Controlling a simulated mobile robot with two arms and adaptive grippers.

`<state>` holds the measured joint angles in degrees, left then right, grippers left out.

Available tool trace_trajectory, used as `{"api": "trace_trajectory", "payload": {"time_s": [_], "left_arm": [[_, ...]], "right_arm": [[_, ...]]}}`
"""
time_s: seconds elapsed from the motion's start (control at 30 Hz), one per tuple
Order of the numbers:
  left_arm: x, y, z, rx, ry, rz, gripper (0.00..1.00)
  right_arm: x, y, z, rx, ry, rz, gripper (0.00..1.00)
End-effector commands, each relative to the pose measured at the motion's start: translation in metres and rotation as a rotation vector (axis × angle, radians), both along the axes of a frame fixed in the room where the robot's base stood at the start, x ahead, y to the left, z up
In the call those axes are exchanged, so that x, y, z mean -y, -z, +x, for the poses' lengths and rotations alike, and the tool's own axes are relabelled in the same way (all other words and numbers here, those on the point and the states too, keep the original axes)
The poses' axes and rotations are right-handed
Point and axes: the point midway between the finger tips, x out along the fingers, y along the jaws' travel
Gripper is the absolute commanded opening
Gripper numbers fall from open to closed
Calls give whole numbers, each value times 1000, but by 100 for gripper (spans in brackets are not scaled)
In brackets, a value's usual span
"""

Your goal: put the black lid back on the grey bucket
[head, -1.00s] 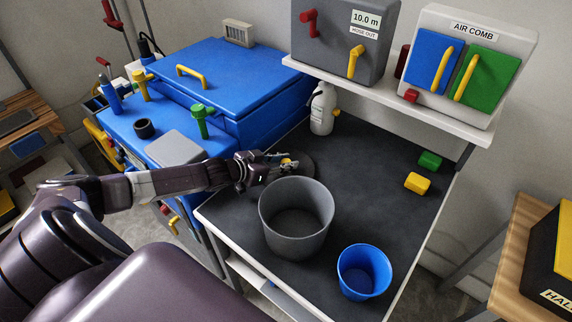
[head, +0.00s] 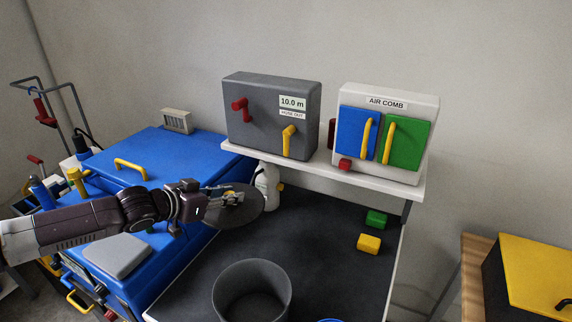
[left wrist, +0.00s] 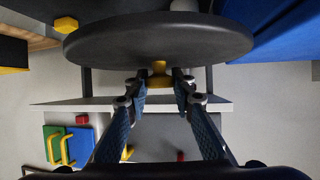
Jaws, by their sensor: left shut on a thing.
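The round black lid (head: 246,212) is in the air over the far left part of the dark bench top, tilted in the head view. The grey bucket (head: 250,274) stands open on the bench, nearer to me than the lid and cut off by the bottom edge. The lid is apart from it. My right gripper is not in view.
A white bottle (head: 268,186) stands just behind the lid. A shelf (head: 310,170) with two boxes overhangs the bench's back. Green (head: 376,219) and yellow (head: 369,243) blocks lie at right. A blue cabinet (head: 160,160) is at left.

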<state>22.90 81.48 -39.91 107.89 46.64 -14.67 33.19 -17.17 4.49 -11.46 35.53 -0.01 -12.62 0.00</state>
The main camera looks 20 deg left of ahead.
Motion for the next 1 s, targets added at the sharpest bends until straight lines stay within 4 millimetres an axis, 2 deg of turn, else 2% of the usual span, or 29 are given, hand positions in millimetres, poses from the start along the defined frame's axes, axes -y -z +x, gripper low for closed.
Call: {"api": "trace_trajectory", "payload": {"time_s": [0.17,0.27,0.37,0.47,0.6,0.7,0.83,1.0], "left_arm": [[4,-1,-1,0,6,-2,0],[18,3,-3,-2,26,-5,0],[44,8,-10,-3,68,-9,0],[80,14,-24,-5,134,-15,0],[127,14,-55,-3,254,-16,0],[152,11,-80,-4,341,-17,0],[175,2,-118,-1,461,-16,0],[189,-10,-162,1,590,-8,0]], "right_arm": [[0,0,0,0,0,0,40],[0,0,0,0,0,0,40],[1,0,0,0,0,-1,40],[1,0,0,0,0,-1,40],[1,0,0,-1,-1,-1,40],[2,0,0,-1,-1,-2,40],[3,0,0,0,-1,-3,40],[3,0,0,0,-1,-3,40]]}}
